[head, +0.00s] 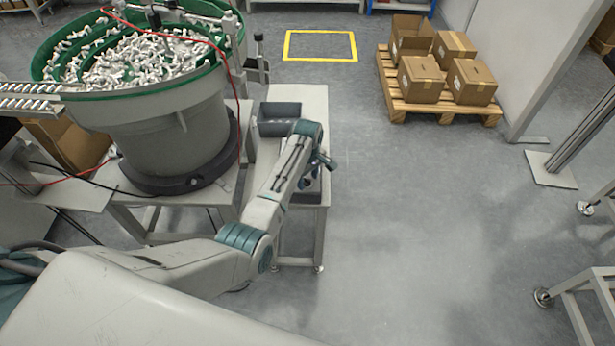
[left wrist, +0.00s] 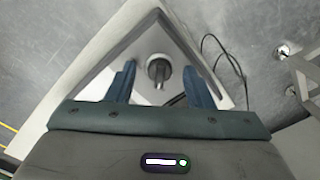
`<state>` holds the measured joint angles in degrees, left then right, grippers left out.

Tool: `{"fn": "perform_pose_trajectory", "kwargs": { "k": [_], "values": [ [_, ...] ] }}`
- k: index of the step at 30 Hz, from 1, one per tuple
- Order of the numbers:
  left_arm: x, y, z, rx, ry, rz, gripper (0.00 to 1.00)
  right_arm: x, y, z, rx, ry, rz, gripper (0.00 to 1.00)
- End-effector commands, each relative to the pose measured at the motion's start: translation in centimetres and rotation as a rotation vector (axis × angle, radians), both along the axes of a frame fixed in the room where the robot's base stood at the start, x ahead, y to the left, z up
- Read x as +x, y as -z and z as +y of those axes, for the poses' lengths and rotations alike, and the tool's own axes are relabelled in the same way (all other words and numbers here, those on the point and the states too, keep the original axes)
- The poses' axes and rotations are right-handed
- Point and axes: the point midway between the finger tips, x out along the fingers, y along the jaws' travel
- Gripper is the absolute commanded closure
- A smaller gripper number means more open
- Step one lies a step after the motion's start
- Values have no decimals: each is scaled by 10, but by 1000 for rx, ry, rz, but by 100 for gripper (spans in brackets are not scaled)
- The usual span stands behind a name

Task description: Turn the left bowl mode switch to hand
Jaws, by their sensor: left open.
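The mode switch (left wrist: 158,69) is a dark round knob on a pale panel (left wrist: 146,48) in the left wrist view. My left gripper (left wrist: 157,78) is open there, with its blue fingers on either side of the knob and a visible gap on both sides. Which way the knob points is too small to read. In the head view my left gripper (head: 312,180) reaches down over the small table beside the bowl feeder (head: 170,130). The switch is hidden from that view by my arm. My right gripper is not in view.
A dark bin (head: 280,127) stands on the small table (head: 313,100) behind my wrist. A red cable (head: 233,75) hangs along the bowl. A pallet (head: 440,107) with several cardboard boxes is at the back right. The floor right of the table is clear.

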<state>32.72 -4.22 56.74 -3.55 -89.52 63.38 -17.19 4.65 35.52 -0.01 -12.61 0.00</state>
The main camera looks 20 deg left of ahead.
Motion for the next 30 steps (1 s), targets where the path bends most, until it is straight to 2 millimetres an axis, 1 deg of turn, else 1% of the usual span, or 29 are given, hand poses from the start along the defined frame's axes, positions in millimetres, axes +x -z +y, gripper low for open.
{"fn": "perform_pose_trajectory", "kwargs": {
  "k": [2,6,8,9,14,20,26,30],
  "values": [
    [0,0,0,0,0,0,55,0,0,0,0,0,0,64],
    [0,0,0,0,0,0,82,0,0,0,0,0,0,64],
    [0,0,0,0,0,0,94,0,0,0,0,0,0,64],
    [0,0,0,0,0,0,97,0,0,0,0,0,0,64],
    [0,-1,0,0,6,1,98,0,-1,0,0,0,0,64],
    [0,-2,0,0,59,1,98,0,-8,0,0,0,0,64],
    [0,-4,0,0,185,2,98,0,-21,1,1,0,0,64],
    [0,-4,0,0,308,2,98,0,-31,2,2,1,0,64]
  ]
}}
